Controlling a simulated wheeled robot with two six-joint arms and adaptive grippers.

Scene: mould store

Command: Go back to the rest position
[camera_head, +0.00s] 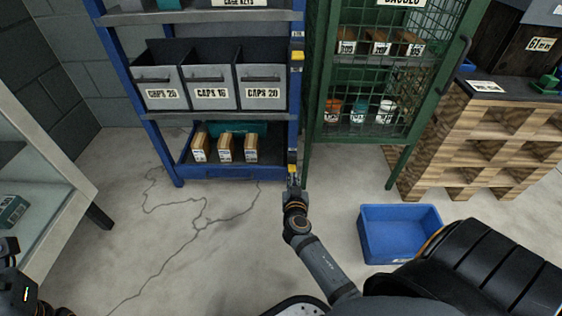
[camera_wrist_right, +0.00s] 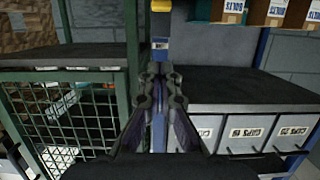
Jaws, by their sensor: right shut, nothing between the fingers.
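My right gripper (camera_head: 292,182) is at the end of my right arm, which reaches forward from the bottom of the head view. It is in front of the right post of the blue shelf rack (camera_head: 162,152). In the right wrist view the right gripper (camera_wrist_right: 160,72) points at the blue post, its fingers shut with nothing between them. I cannot tell if it touches the post. Dark parts of my left arm show at the lower left edge of the head view. The left gripper (camera_head: 9,246) is cut off there, and its fingers cannot be made out.
The rack holds grey bins (camera_head: 210,80) and small boxes (camera_head: 224,148). A green mesh cabinet (camera_head: 310,110) stands right of the post. A blue crate (camera_head: 400,252) lies on the floor beside wooden pallets (camera_head: 480,130). A pale bench (camera_head: 55,205) is at left. The cracked floor between is clear.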

